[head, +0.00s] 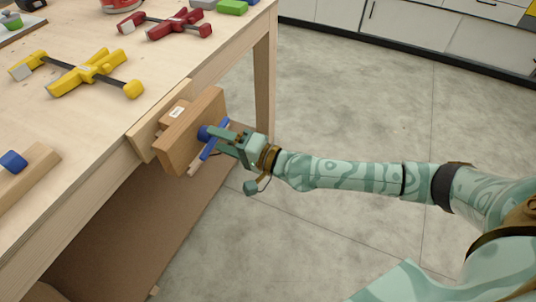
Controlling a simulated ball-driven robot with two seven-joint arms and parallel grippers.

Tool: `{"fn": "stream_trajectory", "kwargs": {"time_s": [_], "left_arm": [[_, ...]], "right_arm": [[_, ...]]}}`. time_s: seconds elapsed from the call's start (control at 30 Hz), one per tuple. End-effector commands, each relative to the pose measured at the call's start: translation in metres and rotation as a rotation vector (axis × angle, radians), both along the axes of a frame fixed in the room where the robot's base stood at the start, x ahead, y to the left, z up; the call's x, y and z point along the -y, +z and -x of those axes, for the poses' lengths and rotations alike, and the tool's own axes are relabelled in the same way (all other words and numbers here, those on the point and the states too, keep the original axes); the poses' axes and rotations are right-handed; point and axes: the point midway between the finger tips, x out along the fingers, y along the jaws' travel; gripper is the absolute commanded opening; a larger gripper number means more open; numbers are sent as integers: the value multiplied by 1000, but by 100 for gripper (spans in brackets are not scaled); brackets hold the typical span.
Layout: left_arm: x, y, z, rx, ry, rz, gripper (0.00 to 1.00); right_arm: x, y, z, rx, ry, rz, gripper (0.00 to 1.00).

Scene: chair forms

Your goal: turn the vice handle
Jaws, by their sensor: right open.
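The wooden vice (186,131) is fixed to the side edge of the workbench. Its blue handle bar (212,146) sits on the outer face of the front jaw, tilted, with a round blue hub behind it. My right gripper (213,134) comes in from the right and is open at the handle, with its fingers around or just beside the hub and bar. I cannot tell whether the fingers touch it. The fingers hide part of the handle. My left gripper is not in view.
The wooden workbench (120,40) fills the left. On it lie a yellow clamp (88,72), a red clamp (172,23) and a wooden block with a blue knob (13,161). White cabinets (415,32) stand at the back. The grey floor (345,95) is clear.

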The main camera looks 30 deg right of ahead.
Motion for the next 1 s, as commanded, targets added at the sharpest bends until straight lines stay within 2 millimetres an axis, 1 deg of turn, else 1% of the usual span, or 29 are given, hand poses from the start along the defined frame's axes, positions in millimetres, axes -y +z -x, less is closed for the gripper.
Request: {"fn": "stream_trajectory", "kwargs": {"time_s": [0.03,0.3,0.4,0.5,0.6,0.7,0.93,0.97,1.0], "left_arm": [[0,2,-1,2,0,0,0],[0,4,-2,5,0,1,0],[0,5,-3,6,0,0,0],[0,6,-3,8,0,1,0],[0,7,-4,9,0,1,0],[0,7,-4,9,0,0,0],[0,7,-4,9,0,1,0],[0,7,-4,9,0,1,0],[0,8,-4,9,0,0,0]], "right_arm": [[8,0,10,-2,-1,3,57],[54,-1,69,-4,0,5,57],[67,0,87,-3,-1,4,57],[77,0,100,-3,-1,2,57],[84,0,108,-2,0,0,57],[86,1,112,-1,0,-1,57],[87,0,113,-1,0,-2,57],[87,0,113,-1,0,-2,55],[87,0,113,-3,0,-1,44]]}}
